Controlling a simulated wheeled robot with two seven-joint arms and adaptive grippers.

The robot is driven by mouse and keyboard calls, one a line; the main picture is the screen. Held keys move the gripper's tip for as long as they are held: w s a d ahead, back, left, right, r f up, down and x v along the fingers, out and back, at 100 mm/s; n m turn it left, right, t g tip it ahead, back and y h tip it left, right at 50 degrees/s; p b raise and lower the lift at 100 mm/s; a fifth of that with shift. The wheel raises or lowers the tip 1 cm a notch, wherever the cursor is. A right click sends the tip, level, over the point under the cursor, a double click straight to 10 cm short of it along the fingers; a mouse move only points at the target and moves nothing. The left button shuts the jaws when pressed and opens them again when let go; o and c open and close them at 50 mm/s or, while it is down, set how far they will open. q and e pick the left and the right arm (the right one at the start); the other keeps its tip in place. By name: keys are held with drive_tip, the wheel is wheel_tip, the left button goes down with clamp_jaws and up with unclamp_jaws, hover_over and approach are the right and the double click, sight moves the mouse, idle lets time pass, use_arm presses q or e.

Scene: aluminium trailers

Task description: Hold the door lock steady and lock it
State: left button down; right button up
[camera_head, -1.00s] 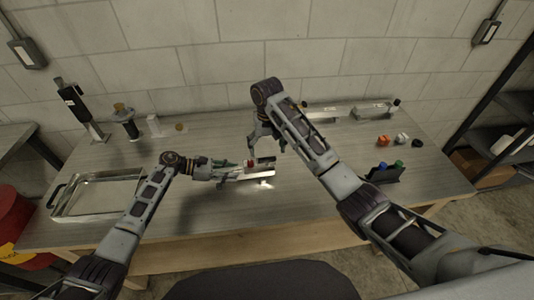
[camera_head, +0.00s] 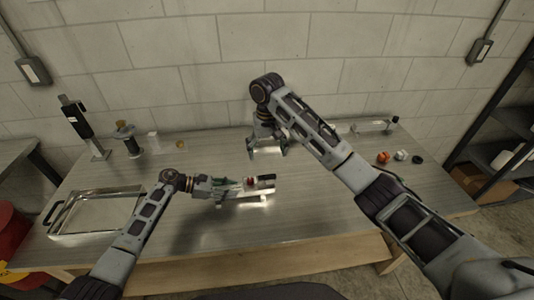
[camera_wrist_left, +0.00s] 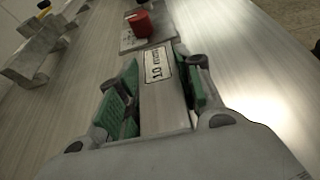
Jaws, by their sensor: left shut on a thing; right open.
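The door lock (camera_head: 258,196) is a pale metal bar on the workbench with a red knob (camera_head: 250,181) and a black piece (camera_head: 266,178) at its right end. My left gripper (camera_head: 226,186) is shut on the lock's left part. In the left wrist view its green-padded fingers (camera_wrist_left: 160,92) hold a bar with a "10 mm" label (camera_wrist_left: 158,66). The red knob (camera_wrist_left: 141,23) stands beyond on a metal plate. My right gripper (camera_head: 267,148) is open and empty, behind the lock and apart from it, fingers pointing down.
A metal tray (camera_head: 92,231) lies on the left of the workbench (camera_head: 320,225). A dark upright device (camera_head: 80,125) and a spool-like stand (camera_head: 129,138) are at the back left. Small orange (camera_head: 383,157) and white (camera_head: 401,155) parts lie at the right. The front middle is clear.

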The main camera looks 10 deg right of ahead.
idle(0.4)
use_arm(q)
drive_tip(key=c, duration=0.9)
unclamp_jaws()
drive_tip(key=shift+a, duration=0.15)
drive_tip(key=shift+v, duration=5.9)
